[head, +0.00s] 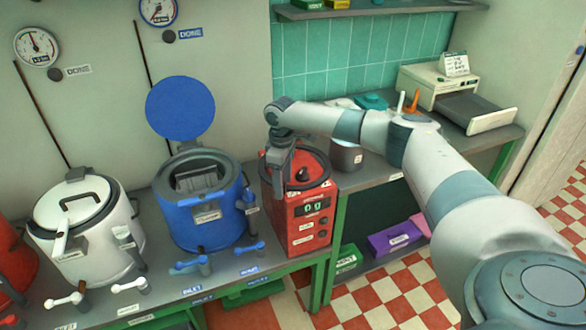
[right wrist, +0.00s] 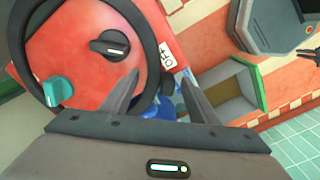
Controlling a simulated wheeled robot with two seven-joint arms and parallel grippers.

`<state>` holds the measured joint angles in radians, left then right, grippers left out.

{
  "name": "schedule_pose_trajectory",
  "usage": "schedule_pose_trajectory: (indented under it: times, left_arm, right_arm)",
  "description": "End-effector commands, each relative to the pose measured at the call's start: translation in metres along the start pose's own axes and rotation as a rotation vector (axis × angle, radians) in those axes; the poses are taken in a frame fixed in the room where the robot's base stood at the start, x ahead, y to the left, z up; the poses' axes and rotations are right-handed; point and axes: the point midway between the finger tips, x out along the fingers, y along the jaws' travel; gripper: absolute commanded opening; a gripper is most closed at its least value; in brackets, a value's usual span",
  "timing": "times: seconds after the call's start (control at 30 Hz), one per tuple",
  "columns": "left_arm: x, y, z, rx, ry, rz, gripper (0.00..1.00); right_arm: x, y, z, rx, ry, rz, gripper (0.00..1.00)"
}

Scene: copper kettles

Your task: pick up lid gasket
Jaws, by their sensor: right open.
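The lid gasket appears to be the black ring (head: 326,162) lying on top of the red machine (head: 301,218). In the right wrist view the ring (right wrist: 151,45) fills the upper left and circles a black knob. My right gripper (head: 279,188) points down over the left part of the machine's top and hides part of the ring. In the right wrist view its fingers (right wrist: 159,80) are apart, one over the inside of the ring and one outside. A stretch of the ring shows between them. I cannot tell how far above it they are. My left gripper is not in view.
A blue kettle (head: 205,215) with its lid raised stands left of the machine, and a white kettle (head: 85,235) stands further left. A grey pot (head: 346,156) is close on the right. A teal knob (right wrist: 57,90) also sits on the machine's top.

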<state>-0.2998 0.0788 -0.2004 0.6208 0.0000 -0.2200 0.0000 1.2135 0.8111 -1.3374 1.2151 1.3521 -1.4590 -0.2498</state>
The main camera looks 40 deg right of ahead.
Motion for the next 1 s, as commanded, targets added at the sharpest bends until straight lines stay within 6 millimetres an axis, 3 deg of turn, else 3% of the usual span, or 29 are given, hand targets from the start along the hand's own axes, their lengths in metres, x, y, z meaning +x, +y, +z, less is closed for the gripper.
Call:
schedule_pose_trajectory:
  times: [0.2, 0.4, 0.77, 1.0]
  left_arm:
    - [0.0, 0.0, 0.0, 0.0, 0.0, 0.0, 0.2]
    - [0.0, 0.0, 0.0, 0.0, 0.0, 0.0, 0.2]
    - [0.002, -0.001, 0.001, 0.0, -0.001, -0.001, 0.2]
    - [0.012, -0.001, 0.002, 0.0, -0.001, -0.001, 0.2]
  right_arm:
    - [-0.001, 0.0, 0.0, 0.0, 0.0, 0.0, 0.52]
    - [-0.001, 0.0, 0.0, 0.0, 0.0, 0.0, 0.05]
    - [-0.003, 0.001, -0.001, 0.0, 0.002, 0.001, 0.05]
    - [-0.022, 0.001, -0.001, 0.0, 0.004, 0.002, 0.05]
